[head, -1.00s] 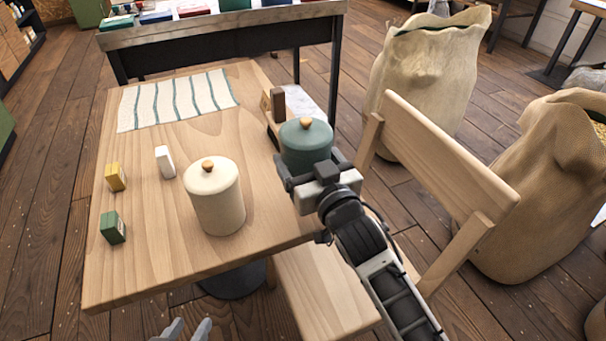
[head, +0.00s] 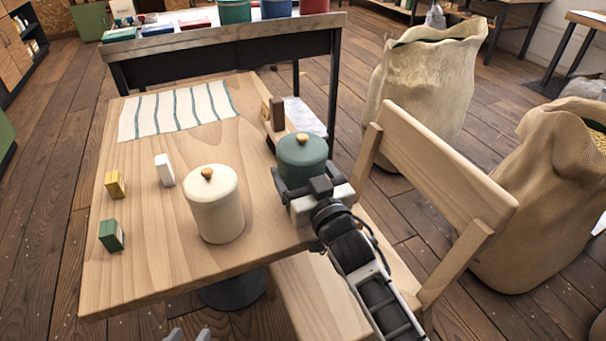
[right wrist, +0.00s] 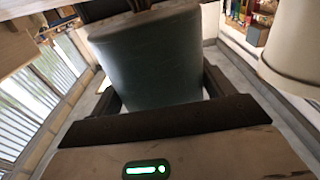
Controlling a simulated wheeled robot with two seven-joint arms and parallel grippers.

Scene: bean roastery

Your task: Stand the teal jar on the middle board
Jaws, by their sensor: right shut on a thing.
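The teal jar (head: 302,171), with a round wooden knob on its lid, is upright at the table's right edge in the head view. My right gripper (head: 308,188) is shut around its body. In the right wrist view the jar (right wrist: 150,65) fills the space between the dark fingers (right wrist: 160,100). I cannot tell whether its base touches anything. My left gripper (head: 188,335) shows only its fingertips, apart and empty, at the bottom edge. A wooden piece with a dark brown block (head: 277,113) stands behind the jar; I cannot make out which surface is the middle board.
A cream jar (head: 216,208) stands on the wooden table (head: 150,260), left of the teal jar. White (head: 165,170), yellow (head: 115,184) and green (head: 111,235) boxes and a striped cloth (head: 178,110) lie further left. A chair (head: 440,170) and sacks (head: 425,90) are at right.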

